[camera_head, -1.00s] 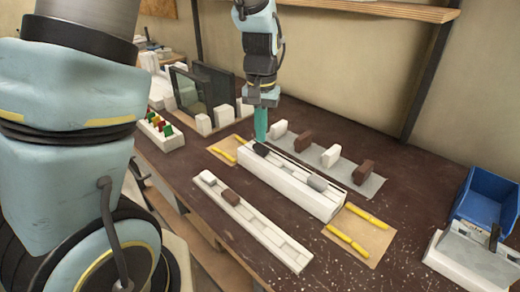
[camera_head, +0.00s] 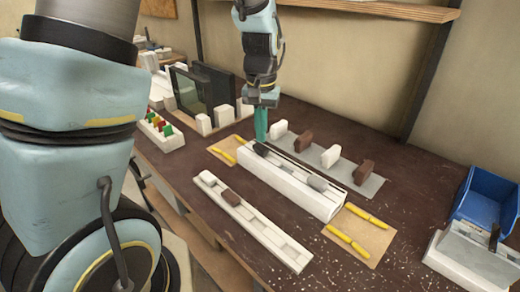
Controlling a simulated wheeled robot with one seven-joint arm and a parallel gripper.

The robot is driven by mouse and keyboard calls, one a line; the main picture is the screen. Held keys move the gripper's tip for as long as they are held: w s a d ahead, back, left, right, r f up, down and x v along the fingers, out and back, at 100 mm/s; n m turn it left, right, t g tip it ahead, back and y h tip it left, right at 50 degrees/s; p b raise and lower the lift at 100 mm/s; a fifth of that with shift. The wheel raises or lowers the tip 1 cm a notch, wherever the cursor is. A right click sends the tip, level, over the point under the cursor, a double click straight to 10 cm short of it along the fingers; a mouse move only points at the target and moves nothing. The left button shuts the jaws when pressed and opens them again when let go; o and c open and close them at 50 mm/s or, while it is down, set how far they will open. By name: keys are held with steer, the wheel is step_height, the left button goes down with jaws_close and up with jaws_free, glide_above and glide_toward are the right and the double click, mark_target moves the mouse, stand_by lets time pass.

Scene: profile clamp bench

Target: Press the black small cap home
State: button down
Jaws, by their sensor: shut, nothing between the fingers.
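The black small cap (camera_head: 261,149) sits at the far left end of the long white profile block (camera_head: 300,192), in its top channel. How deep it is seated is too small to tell. A grey cap (camera_head: 318,183) sits in the same channel toward the near right end. My gripper (camera_head: 261,134) points down with its teal fingers shut and empty. Its tips are right at the black cap, at the block's left end. I cannot tell whether they touch it.
Several white and brown blocks stand on a grey mat (camera_head: 372,187) behind. Yellow rods lie on tan pads (camera_head: 373,243) at both ends. A blue bin (camera_head: 484,205) stands at right.

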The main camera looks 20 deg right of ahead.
steer(key=shift+f, duration=0.15)
steer(key=shift+f+b, duration=0.3)
steer(key=shift+f, duration=0.2)
steer(key=shift+f+b, duration=0.3)
steer(key=shift+f, duration=0.2)
stand_by(0.6)
steer(key=shift+r, duration=0.1)
step_height(320, 180, up, 7)
steer(key=p, duration=0.6)
stand_by(0.4)
